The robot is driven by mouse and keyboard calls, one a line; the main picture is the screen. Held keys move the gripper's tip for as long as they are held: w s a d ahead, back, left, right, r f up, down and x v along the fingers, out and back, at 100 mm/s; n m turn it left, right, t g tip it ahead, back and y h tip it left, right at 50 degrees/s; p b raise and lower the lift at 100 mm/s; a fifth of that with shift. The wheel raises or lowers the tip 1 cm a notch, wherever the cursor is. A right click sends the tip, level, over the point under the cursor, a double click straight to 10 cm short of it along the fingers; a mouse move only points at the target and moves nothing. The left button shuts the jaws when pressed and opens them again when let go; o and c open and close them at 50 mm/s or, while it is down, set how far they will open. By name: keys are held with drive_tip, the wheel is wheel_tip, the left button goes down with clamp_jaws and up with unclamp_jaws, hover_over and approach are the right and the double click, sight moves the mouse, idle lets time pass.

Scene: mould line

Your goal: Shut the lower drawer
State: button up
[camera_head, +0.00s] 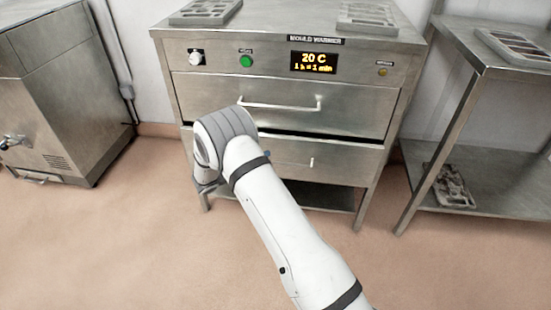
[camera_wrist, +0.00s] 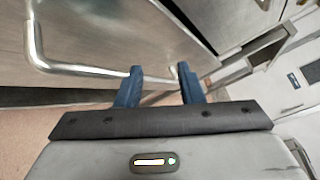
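The lower drawer (camera_head: 345,165) is the grey steel front under the upper drawer of the mould warmer. A dark gap runs along its top edge, and it appears to stand slightly out. My arm hides its left part, and only a short bright piece of its handle (camera_head: 311,162) shows.
The upper drawer (camera_head: 350,105) looks shut, with its handle (camera_head: 280,104) across its front. Mould trays lie on top of the warmer. A steel table (camera_head: 490,85) stands at the right and a steel cabinet (camera_head: 60,110) at the left. The floor (camera_head: 120,240) in front is clear.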

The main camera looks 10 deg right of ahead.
wheel_tip(320, 180, down, 6)
drive_tip(key=s+f+n+h+p, duration=0.1)
drive_tip(key=n+h, duration=0.2)
drive_tip(key=n, duration=0.2)
drive_tip(key=x, duration=0.4)
drive_tip(key=b+x, duration=0.1)
drive_tip(key=x, duration=0.2)
drive_tip(key=shift+w+a+r, duration=0.1)
drive_tip(key=shift+a+r, duration=0.05)
drive_tip(key=shift+r, duration=0.25)
clamp_jaws()
